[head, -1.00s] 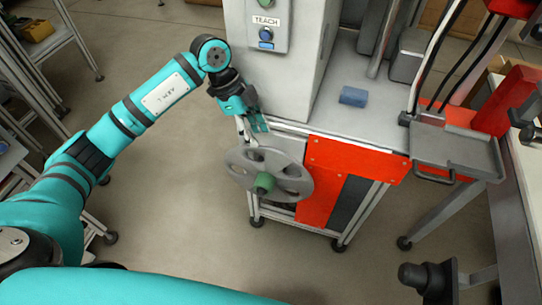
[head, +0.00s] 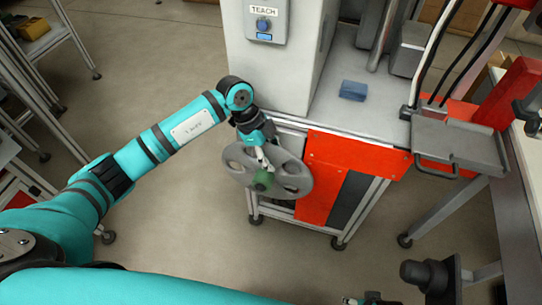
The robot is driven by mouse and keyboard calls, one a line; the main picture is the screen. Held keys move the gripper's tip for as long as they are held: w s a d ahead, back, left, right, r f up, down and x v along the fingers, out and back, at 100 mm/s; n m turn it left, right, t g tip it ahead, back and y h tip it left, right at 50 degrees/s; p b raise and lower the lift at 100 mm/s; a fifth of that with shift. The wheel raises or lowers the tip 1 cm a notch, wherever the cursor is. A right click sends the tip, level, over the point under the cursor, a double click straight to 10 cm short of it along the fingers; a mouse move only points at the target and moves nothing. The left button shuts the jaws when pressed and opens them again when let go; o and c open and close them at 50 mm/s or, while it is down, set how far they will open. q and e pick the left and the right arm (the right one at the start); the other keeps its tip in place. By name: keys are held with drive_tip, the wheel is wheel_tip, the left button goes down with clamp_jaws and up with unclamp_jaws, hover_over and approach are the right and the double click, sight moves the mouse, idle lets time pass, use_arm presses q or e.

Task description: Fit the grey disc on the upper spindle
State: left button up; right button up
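The grey disc (head: 297,170), a spoked reel with round openings, is at the cart's front left corner, its face towards me. Its green hub (head: 262,182) is partly covered by my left gripper (head: 264,166). The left fingers point down over the disc's face at the hub; whether they touch or grip it cannot be made out. A small teal and dark part at the bottom edge appears to be my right gripper (head: 368,299), mostly cut off. I cannot identify the upper spindle with certainty; what bears the disc is hidden behind it.
A grey cabinet with a TEACH panel (head: 266,22) stands on the cart, above the disc. A blue block (head: 353,90) lies on the cart top (head: 345,118). A grey tray (head: 458,146) is at right. A black knobbed part (head: 425,274) stands at lower right.

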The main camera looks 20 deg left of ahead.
sight(266, 182)
use_arm(q)
clamp_jaws()
drive_tip(key=shift+r, duration=0.1)
drive_tip(key=shift+b, duration=0.75)
drive_tip(key=shift+s+r, duration=0.1)
drive_tip(key=shift+s, duration=0.2)
use_arm(e)
wheel_tip(266, 182, up, 5)
drive_tip(key=w, duration=0.1)
use_arm(q)
drive_tip(key=s, duration=0.3)
drive_tip(key=shift+s+a, duration=0.1)
drive_tip(key=shift+s, duration=0.25)
drive_tip(key=shift+s+p, duration=1.75)
drive_tip(key=shift+s, duration=0.85)
use_arm(e)
drive_tip(key=s+f, duration=0.4)
drive_tip(key=f, duration=0.6)
drive_tip(key=shift+s+d+f, duration=0.15)
drive_tip(key=shift+d+f, duration=0.05)
drive_tip(key=shift+f, duration=0.15)
